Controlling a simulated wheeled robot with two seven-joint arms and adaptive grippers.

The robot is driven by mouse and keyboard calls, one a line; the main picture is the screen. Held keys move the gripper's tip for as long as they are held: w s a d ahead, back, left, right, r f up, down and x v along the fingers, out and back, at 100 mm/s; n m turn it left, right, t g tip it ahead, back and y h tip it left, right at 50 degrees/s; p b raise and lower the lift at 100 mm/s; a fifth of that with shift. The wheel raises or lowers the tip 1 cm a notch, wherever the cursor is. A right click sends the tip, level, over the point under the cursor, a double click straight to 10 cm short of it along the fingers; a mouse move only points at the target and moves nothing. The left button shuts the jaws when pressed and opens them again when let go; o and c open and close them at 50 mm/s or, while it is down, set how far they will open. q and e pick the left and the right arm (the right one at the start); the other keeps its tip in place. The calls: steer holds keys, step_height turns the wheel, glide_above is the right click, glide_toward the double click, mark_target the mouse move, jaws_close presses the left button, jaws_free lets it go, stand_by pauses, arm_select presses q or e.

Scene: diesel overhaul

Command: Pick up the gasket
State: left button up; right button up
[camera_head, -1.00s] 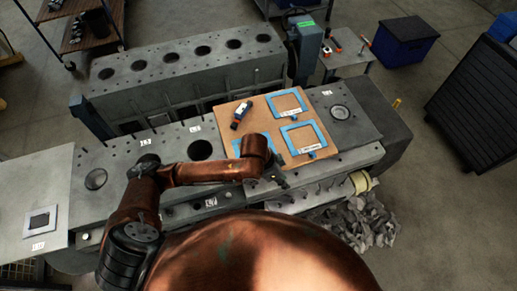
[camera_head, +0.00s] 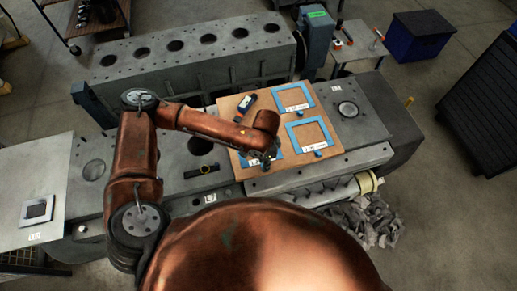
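Blue square-frame gaskets with white labels lie on a brown board. One gasket (camera_head: 311,123) is at the right middle of the board (camera_head: 231,103), and another gasket (camera_head: 294,108) is at the top right. A third gasket (camera_head: 277,153) at the lower left is mostly hidden behind my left arm and gripper. My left gripper (camera_head: 264,165) points down over or at this third gasket; I cannot tell whether it touches it. Its fingers are small and dark, and their opening is unclear. My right gripper is not in view.
A dark tool with a blue part (camera_head: 246,103) lies on the board's upper left. The board rests on a grey engine block (camera_head: 360,130) with round bores. A second block (camera_head: 190,64) stands behind. A grey plate (camera_head: 30,190) is at left, and crumpled rags (camera_head: 362,222) lie at lower right.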

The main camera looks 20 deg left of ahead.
arm_select(q)
steer(key=shift+f, duration=1.5)
steer(key=shift+c, duration=0.2)
jaws_close()
